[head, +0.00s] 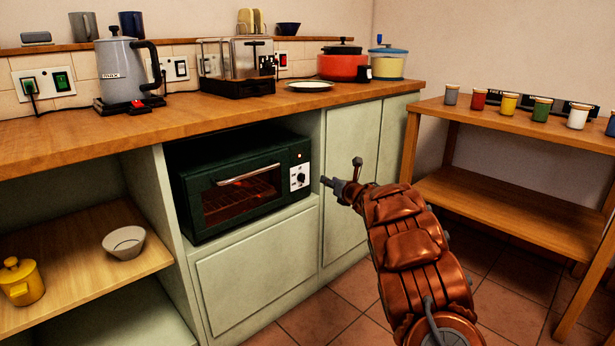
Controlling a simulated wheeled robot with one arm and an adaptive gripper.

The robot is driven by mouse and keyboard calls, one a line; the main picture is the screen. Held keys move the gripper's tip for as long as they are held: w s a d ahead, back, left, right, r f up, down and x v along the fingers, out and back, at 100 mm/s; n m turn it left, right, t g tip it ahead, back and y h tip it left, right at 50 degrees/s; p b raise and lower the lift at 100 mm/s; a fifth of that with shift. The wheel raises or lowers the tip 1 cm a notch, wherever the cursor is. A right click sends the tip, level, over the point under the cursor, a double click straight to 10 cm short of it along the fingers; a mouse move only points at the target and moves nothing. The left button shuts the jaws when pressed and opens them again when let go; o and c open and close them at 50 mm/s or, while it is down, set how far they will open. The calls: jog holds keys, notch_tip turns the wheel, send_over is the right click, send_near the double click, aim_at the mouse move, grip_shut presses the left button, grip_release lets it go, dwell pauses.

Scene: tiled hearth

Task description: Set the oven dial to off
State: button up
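A dark green oven (245,185) sits in an open bay under the wooden counter. Its window glows orange inside, and a small red light shows at the upper right of its front. The oven dial (299,176) is on a white plate at the right of the front; its exact setting is too small to read. My gripper (338,172) is just right of the dial, at the end of my copper-coloured arm. Its two fingers are spread apart, one towards the dial and one pointing up. Nothing shows between them.
The counter (220,110) above carries a kettle (122,72), a toaster (236,68), a plate (310,86) and pots. An open shelf (80,255) with a bowl is at left. A wooden rack (520,130) with several jars stands at right. Tiled floor is free in front.

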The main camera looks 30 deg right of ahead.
aim_at(304, 178)
jog(key=shift+w+a+f+n+t+y, duration=0.2)
jog(key=shift+w+a+n+y, duration=0.65)
jog(key=shift+w+n, duration=0.4)
jog(key=shift+w+a+f+n+t+y, duration=0.15)
jog(key=shift+w+a+n+y, duration=0.75)
jog(key=shift+w+n, duration=0.3)
jog(key=shift+w+a+f+n+t+y, duration=0.2)
jog(key=shift+w+a+n+y, duration=0.65)
jog(key=shift+w+n, duration=0.35)
jog(key=shift+c, duration=0.4)
grip_shut()
